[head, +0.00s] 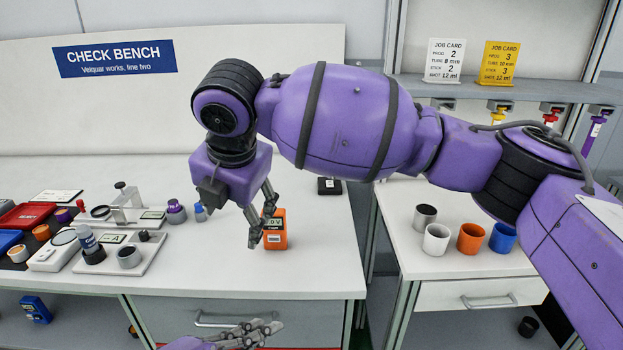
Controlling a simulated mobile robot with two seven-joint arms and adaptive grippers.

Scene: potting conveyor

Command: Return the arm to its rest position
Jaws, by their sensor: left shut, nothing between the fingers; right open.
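My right arm reaches in from the right across the middle of the view. Its gripper (262,224) hangs over the check bench, open, with its fingers pointing down. An orange meter (277,238) stands on the bench right beside these fingers; I cannot tell whether they touch it. My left gripper (262,332) is low at the bottom edge, in front of the bench's drawer, shut and empty. Most of the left arm is out of view.
The check bench (320,283) holds instruments on its left, including a stand (124,207) and a scale. On the right table (400,212) stand several cups, among them an orange cup (471,238) and a blue cup (503,237). Job cards (498,62) stand on a shelf behind.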

